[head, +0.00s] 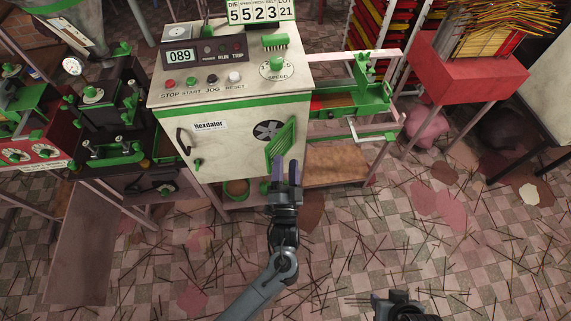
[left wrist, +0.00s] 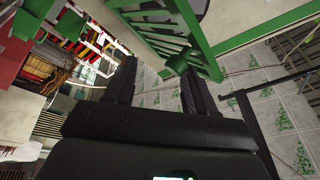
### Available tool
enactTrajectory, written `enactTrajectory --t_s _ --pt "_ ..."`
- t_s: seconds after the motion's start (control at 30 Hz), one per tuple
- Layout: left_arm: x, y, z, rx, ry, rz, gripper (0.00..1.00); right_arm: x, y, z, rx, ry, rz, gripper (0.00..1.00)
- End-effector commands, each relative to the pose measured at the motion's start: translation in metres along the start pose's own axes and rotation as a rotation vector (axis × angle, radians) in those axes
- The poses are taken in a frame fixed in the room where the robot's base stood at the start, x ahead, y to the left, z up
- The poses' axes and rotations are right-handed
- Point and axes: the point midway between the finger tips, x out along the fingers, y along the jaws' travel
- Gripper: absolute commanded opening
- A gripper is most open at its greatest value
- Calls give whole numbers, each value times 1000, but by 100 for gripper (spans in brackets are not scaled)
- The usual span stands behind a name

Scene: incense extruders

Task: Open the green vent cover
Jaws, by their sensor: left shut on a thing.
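The green vent cover (head: 281,143) is a slatted panel on the cream machine's front (head: 215,155). It stands out at an angle from the front, and the dark round fan opening (head: 268,130) shows beside it. My left gripper (head: 285,162) is at the cover's lower edge, shut on it. The left wrist view shows the slatted cover (left wrist: 195,40) with a small green knob (left wrist: 183,61) close to the fingertips (left wrist: 157,72). The exact contact between fingers and cover is hard to see. My right gripper's fingers are not visible.
A green-framed side unit (head: 352,100) stands right of the machine, with a red stand (head: 468,80) beyond it. Dark green-handled equipment (head: 115,150) is at the left.

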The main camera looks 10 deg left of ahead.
Motion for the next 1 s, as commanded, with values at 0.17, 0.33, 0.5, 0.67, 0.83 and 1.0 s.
enactTrajectory --t_s 0.17,0.33,0.5,0.67,0.83,1.0 --pt "-24 4 5 5 -11 13 48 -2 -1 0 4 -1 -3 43" --pt "-52 2 4 5 -9 10 48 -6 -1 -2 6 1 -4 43" --pt "-78 1 3 3 -5 4 48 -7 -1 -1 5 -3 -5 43" --pt "-95 0 3 4 -4 1 48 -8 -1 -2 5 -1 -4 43" --pt "-102 0 2 3 -4 0 48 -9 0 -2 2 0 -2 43" --pt "-103 0 2 3 -3 -2 48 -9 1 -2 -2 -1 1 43"
